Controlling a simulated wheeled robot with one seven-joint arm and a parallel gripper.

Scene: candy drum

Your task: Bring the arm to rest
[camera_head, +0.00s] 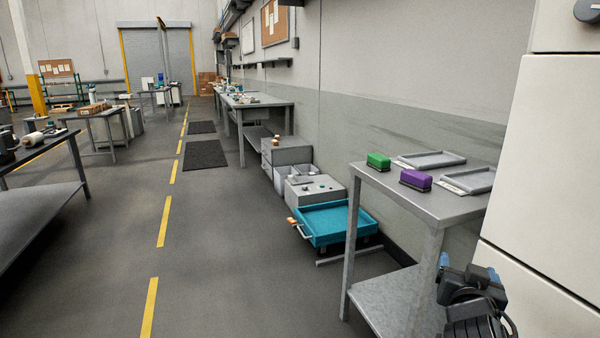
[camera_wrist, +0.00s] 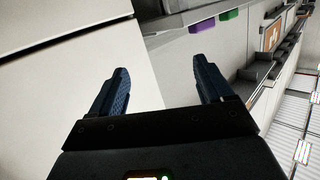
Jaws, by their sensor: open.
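My gripper (camera_wrist: 160,85) is open in the wrist view, with its two dark blue fingers spread wide and nothing between them. Behind the fingers are a pale cabinet front and a grey wall. In the head view, part of my arm shows at the lower right, beside the small metal table (camera_head: 437,206); the gripper's fingers are hard to make out there. A green block (camera_head: 378,161) and a purple block (camera_head: 415,180) stand on that table, apart from my arm. Both also show at the top of the wrist view.
Two grey trays (camera_head: 440,158) (camera_head: 478,182) lie on the table by the wall. A pale cabinet (camera_head: 545,130) stands close at the right. A teal cart (camera_head: 335,222) and grey boxes (camera_head: 313,190) stand beyond the table. The floor (camera_head: 220,260) to the left is clear.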

